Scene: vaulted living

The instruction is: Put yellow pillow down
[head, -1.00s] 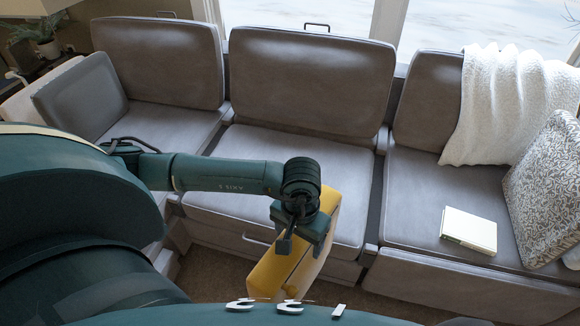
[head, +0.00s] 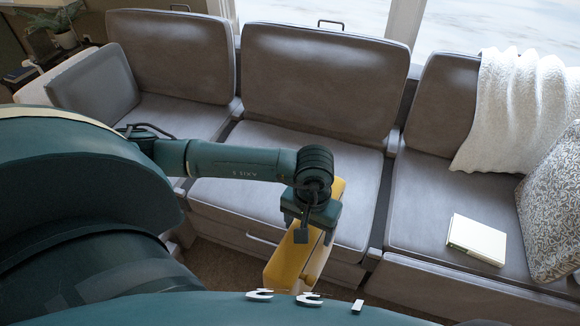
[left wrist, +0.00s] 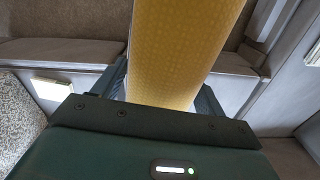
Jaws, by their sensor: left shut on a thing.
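The yellow pillow (head: 293,262) is held by my left gripper (head: 312,222) in front of the middle seat of the grey sofa (head: 290,165). In the head view the gripper and wrist hide part of the pillow's top. In the left wrist view the yellow pillow (left wrist: 183,50) stands between the two fingers of my left gripper (left wrist: 165,95), which is shut on it. The pillow's lower end overlaps the seat's front edge and the floor in the head view; I cannot tell whether it touches anything. My right gripper is not in view.
A white book (head: 477,240) lies on the right seat. A patterned pillow (head: 555,205) and a white throw (head: 515,110) are at the right end. A grey pillow (head: 93,88) leans at the left end. The middle seat is mostly clear.

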